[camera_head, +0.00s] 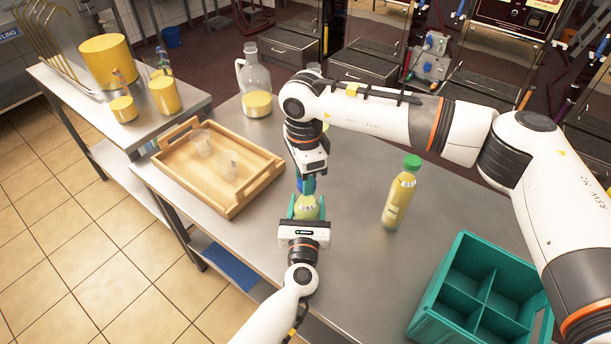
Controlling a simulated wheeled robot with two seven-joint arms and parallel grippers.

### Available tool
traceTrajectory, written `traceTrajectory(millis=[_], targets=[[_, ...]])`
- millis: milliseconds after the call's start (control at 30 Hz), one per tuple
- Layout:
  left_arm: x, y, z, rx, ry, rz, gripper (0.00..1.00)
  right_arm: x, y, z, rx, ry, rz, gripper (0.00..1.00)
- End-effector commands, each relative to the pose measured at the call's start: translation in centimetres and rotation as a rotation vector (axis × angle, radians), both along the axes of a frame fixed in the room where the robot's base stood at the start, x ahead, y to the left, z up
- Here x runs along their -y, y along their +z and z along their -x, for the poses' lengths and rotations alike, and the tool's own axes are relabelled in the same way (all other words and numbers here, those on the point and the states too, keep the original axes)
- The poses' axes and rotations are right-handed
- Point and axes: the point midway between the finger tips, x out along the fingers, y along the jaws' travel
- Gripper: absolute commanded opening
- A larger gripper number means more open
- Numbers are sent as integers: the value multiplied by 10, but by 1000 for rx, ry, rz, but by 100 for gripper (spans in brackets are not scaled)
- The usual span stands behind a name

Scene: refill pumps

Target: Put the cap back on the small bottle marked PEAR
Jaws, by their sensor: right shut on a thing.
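A small bottle (306,209) with pale yellow-green contents stands upright near the middle of the steel table. My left gripper (306,205) reaches it from the front, with its teal fingers against both sides. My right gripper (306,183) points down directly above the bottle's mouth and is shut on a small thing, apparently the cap. The fingers mostly hide it, and I cannot tell whether it touches the neck. The marking on the bottle is not readable here.
A taller yellow bottle with a green cap (398,193) stands to the right. A teal divided crate (464,262) is at the front right. A wooden tray (178,186) with two clear cups is at the left. A glass jug (256,82) stands behind.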

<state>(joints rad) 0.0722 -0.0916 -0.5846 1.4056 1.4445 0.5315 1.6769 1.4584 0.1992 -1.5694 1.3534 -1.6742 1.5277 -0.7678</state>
Motion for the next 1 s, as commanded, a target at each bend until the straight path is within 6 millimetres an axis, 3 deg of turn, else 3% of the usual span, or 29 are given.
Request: traceTrajectory(millis=[1000], targets=[[1,-1,1,-2,-2,-1,0,6,-1,-7,0,-2133,-3,13]])
